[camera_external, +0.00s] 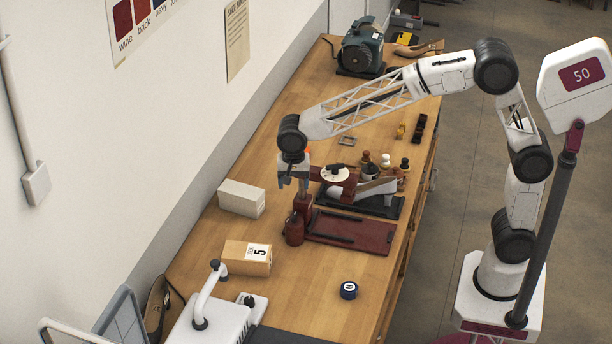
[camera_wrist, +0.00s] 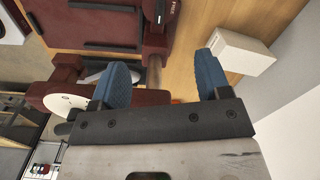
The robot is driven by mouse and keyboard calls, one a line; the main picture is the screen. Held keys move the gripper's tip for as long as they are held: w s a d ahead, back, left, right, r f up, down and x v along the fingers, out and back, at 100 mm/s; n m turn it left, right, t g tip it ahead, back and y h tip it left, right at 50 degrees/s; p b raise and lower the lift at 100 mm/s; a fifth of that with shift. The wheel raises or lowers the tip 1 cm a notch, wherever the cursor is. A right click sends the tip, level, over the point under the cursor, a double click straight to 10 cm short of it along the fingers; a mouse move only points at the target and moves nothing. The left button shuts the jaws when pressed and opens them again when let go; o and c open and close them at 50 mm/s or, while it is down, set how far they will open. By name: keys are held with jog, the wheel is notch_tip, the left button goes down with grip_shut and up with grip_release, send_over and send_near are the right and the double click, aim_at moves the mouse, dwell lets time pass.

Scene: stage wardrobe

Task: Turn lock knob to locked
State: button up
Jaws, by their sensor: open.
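A dark red machine stands on the bench, with a flat red base (camera_external: 375,238), an upright post (camera_external: 303,205) and a white round dial (camera_external: 335,174) on its upper part. The dial also shows in the wrist view (camera_wrist: 66,102), left of my fingers. I cannot tell for sure which part is the lock knob. My gripper (camera_external: 293,183) points down over the machine's post end. In the wrist view my gripper (camera_wrist: 158,72) has its two blue fingers apart. A metal-coloured shaft (camera_wrist: 153,72) of the machine shows between them; I cannot tell whether they touch it.
A white box (camera_external: 242,198) lies left of my gripper, close by the right finger in the wrist view. A cardboard box (camera_external: 240,260) marked 5 and a dark blue round item (camera_external: 349,290) stand nearer. A green motor (camera_external: 362,47) is at the far end. The wall borders the left.

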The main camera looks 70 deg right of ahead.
jog(key=n, duration=1.5)
send_over(294, 215)
notch_tip(294, 215, down, 5)
jog(key=shift+f, duration=0.15)
jog(key=shift+f, duration=3.8)
